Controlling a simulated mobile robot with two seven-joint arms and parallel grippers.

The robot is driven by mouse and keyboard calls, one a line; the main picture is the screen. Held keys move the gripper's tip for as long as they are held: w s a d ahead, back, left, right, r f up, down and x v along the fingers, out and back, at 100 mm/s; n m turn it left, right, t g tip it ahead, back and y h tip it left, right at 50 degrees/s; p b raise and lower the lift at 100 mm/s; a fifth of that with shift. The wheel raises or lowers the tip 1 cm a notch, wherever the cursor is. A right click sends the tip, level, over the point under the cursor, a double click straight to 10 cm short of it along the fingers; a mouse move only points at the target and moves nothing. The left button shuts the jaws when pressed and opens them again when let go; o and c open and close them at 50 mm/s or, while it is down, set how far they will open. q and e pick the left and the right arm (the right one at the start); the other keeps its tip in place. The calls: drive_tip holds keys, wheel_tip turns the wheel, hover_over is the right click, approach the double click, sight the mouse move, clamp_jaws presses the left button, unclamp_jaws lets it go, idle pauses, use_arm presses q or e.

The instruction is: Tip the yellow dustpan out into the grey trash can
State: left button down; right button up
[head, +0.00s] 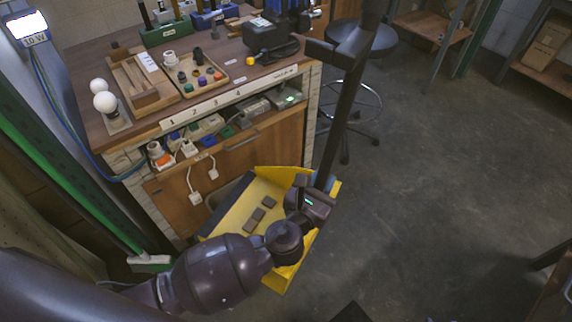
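The yellow dustpan (240,212) is in the middle of the head view, in front of the wooden cabinet. Several small dark pieces (256,215) lie in its pan. A long dark pole (345,120), seemingly its handle, rises toward the top right. My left gripper (312,204) is at the foot of this pole, at the pan's right side, and appears shut on the dustpan; its fingertips are hidden. A small grey patch (226,192) behind the pan may be the grey trash can, mostly covered. My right gripper cannot be made out.
The workbench (88,68) at left carries lamp parts, white bulbs (104,102) and trays. Its open shelf holds sockets, with plugs (196,198) hanging down. A round stool (366,45) stands behind. The concrete floor at right is largely clear.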

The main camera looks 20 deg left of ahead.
use_arm(q)
drive_tip(key=s+d+f+m+h+p, duration=0.1)
drive_tip(key=d, duration=0.3)
drive_tip(key=s+d+f+m+g+h+p, duration=0.1)
drive_tip(key=d+h, duration=0.1)
drive_tip(key=d, duration=0.3)
drive_tip(key=shift+m+h, duration=0.3)
drive_tip(key=shift+m, duration=0.1)
drive_tip(key=shift+w+a+r, duration=0.15)
drive_tip(key=shift+w+a, duration=0.1)
drive_tip(key=shift+a, duration=0.2)
drive_tip(key=shift+w+a+r+n, duration=0.2)
drive_tip(key=shift+a+n, duration=0.2)
drive_tip(key=shift+a, duration=0.1)
drive_tip(key=shift+w+a+r, duration=0.15)
drive_tip(key=shift+w+a, duration=0.05)
drive_tip(key=shift+a, duration=0.2)
drive_tip(key=shift+w+a+r, duration=0.15)
drive_tip(key=shift+w+a, duration=0.05)
drive_tip(key=shift+a, duration=0.2)
drive_tip(key=shift+w+a+r+n, duration=0.25)
drive_tip(key=shift+w+a+n, duration=0.1)
drive_tip(key=shift+a+n, duration=0.2)
drive_tip(key=shift+w+a+r, duration=0.15)
drive_tip(key=shift+w+a, duration=0.05)
drive_tip(key=shift+a, duration=0.25)
drive_tip(key=shift+w+a+r, duration=0.1)
drive_tip(key=shift+w+a, duration=0.05)
drive_tip(key=shift+a, duration=0.25)
